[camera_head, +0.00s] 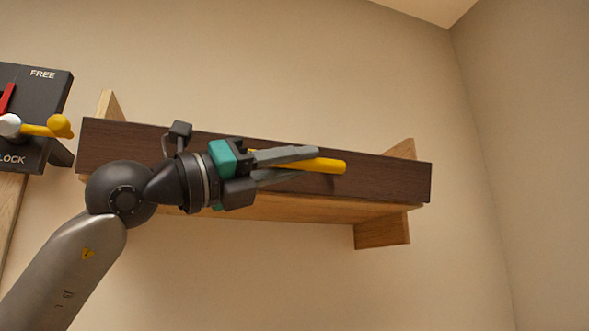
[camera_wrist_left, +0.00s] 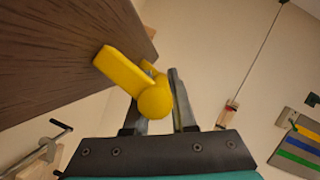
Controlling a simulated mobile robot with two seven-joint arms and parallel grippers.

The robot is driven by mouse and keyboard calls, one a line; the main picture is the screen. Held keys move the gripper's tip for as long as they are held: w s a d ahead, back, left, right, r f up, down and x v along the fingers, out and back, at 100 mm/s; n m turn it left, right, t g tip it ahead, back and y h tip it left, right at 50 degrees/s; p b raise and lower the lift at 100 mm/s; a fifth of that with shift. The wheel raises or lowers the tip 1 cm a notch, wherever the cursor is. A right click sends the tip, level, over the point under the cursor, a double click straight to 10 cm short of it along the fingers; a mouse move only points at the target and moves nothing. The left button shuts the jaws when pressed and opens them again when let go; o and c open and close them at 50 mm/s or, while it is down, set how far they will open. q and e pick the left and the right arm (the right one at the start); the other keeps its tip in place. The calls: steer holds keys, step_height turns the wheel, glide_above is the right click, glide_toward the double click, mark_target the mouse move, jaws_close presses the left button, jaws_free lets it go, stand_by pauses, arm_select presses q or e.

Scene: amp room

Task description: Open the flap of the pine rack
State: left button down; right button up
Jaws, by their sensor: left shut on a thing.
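The pine rack (camera_head: 382,232) is fixed to the wall. Its dark brown flap (camera_head: 395,178) stands upright across the rack's front and looks closed. A yellow handle (camera_head: 332,166) sticks out from the flap's face. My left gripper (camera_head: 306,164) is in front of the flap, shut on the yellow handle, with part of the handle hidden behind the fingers. The left wrist view shows the handle's rounded yellow end (camera_wrist_left: 156,101) by the fingers and the flap (camera_wrist_left: 65,50) at upper left. The inside of the rack is hidden. My right gripper is not in view.
A dark panel (camera_head: 50,85) marked FREE and LOCK, with a yellow-tipped lever (camera_head: 60,126), is left of the rack. The left wrist view shows a hanging cord (camera_wrist_left: 258,55), a striped board (camera_wrist_left: 300,142) and a crank (camera_wrist_left: 45,138). The wall below the rack is clear.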

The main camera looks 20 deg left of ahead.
mark_target(298, 182)
arm_select(q)
steer(key=m, duration=0.1)
steer(key=f+m+h, duration=0.1)
steer(key=m+g+b, duration=0.1)
steer(key=m, duration=0.1)
steer(key=shift+s+d+f+h, duration=0.2)
steer(key=shift+f+h, duration=0.1)
steer(key=shift+f, duration=0.1)
steer(key=shift+w+a+f+m+g+h, duration=0.1)
steer(key=shift+f+m+g+h, duration=0.6)
steer(key=shift+m, duration=1.5)
steer(key=shift+f+m+g+h, duration=0.3)
steer(key=shift+f+m+g, duration=0.45)
steer(key=shift+m+g, duration=1.1)
steer(key=shift+w+a+f+m+g+h, duration=0.1)
steer(key=shift+f+m+g+h, duration=0.5)
steer(key=shift+m, duration=1.95)
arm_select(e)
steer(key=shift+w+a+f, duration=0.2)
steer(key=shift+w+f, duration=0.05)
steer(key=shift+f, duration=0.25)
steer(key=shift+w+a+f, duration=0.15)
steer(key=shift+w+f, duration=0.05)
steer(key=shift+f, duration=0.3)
arm_select(q)
steer(key=shift+f, duration=0.2)
steer(key=c, duration=0.7)
jaws_free()
steer(key=shift+c, duration=0.2)
